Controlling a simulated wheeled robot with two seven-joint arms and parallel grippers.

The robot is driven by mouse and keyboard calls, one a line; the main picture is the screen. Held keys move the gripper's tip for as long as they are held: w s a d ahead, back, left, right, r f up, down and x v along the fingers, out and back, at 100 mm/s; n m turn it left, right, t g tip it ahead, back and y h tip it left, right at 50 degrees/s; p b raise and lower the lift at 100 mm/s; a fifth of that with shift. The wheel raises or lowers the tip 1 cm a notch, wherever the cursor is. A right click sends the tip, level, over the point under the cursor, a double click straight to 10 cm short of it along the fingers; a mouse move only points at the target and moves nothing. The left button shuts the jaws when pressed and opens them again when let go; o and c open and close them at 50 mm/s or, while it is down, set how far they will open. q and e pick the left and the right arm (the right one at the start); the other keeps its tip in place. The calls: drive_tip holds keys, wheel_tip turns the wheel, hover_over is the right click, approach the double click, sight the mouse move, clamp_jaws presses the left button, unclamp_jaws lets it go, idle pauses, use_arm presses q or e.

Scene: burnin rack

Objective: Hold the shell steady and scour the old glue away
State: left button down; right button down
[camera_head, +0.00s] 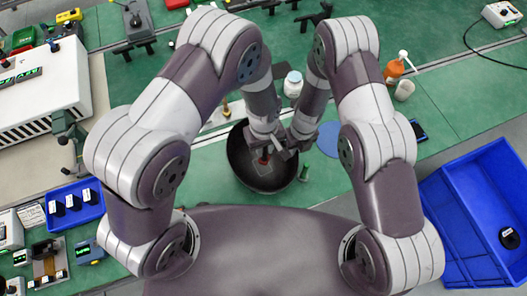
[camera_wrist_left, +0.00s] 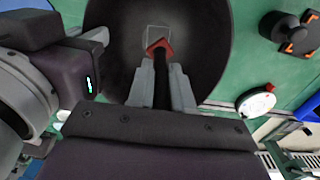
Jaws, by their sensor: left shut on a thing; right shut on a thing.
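The shell (camera_head: 241,163) is a dark round bowl, open side up, on the green bench mat. A thin pale square outline, perhaps the old glue (camera_wrist_left: 157,32), shows on its inside. My left gripper (camera_head: 263,149) is over the shell's inside, shut on a scraper with a dark handle and a red head (camera_wrist_left: 158,46). The red head is at the outline's edge; whether it touches the surface I cannot tell. My right gripper (camera_head: 291,146) is shut at the shell's right rim; its fingers partly hide the rim. It also shows in the left wrist view (camera_wrist_left: 97,38).
An orange bottle (camera_head: 395,70) is farther right. Blue bins (camera_head: 455,215) stand at the right.

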drive_tip(key=c, duration=1.1)
unclamp_jaws()
drive_tip(key=shift+c, duration=0.2)
wheel_tip(320, 180, up, 12)
drive_tip(key=d, duration=0.1)
drive_tip(key=shift+w, duration=0.25)
